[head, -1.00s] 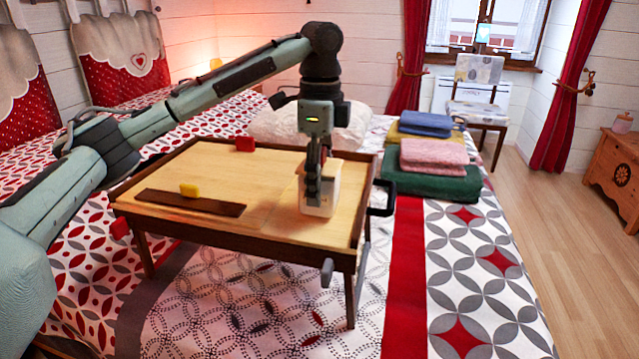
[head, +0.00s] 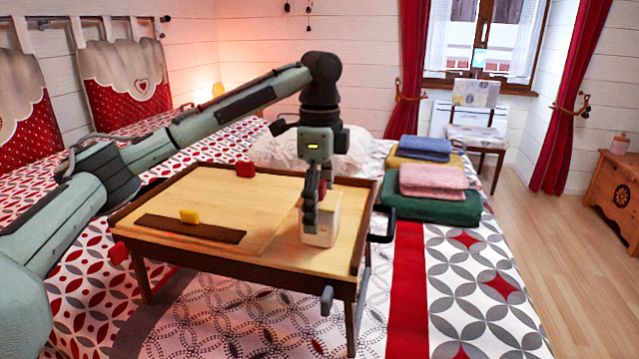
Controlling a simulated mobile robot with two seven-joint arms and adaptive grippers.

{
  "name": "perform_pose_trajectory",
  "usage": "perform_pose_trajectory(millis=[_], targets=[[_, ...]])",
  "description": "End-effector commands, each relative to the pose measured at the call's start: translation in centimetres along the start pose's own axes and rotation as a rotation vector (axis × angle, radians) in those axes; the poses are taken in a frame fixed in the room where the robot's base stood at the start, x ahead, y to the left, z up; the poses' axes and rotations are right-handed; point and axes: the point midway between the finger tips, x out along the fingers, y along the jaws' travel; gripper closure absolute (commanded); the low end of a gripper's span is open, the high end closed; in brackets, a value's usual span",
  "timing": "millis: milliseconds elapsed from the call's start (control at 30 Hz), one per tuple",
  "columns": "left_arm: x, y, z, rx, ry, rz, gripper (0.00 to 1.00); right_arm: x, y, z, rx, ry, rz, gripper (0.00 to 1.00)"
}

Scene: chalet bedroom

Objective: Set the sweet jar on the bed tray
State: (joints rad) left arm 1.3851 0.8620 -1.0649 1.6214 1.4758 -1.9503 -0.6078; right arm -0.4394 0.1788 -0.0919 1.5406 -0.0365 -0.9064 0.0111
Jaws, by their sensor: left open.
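The bed tray (head: 185,207) is a wooden table with legs standing on the bed. A white box-like container (head: 322,228) with a pale wood-coloured top stands upright on its right half. My left gripper (head: 309,226) points down right at this container, overlapping its left side in the head view. Its jaws are open; whether the fingers touch the container I cannot tell. A small pinkish jar (head: 620,144), which looks like the sweet jar, stands on the wooden chest at the far right, well away from the gripper. My right gripper is not in view.
Folded towels (head: 432,182) lie on the bed to the right. A chair (head: 475,125) stands by the window. The floor (head: 545,245) before the chest (head: 612,190) is clear.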

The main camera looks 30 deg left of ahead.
Motion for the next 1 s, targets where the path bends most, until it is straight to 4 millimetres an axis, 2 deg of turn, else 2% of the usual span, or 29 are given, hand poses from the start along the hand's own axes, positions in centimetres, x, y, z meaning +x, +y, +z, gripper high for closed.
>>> perform_pose_trajectory(millis=[200,500,700,1000], targets=[[-4.6,-0.1,0.0,0.000,0.002,-0.007,0.22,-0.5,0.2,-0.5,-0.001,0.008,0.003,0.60],[-9.7,0.0,0.0,-0.001,0.001,-0.004,0.22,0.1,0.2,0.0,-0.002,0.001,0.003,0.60],[-11.2,0.0,0.0,0.000,0.002,-0.001,0.22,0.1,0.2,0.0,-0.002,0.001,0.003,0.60],[-11.4,0.0,0.0,0.001,0.001,0.000,0.22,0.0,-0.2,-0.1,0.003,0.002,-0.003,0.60]])
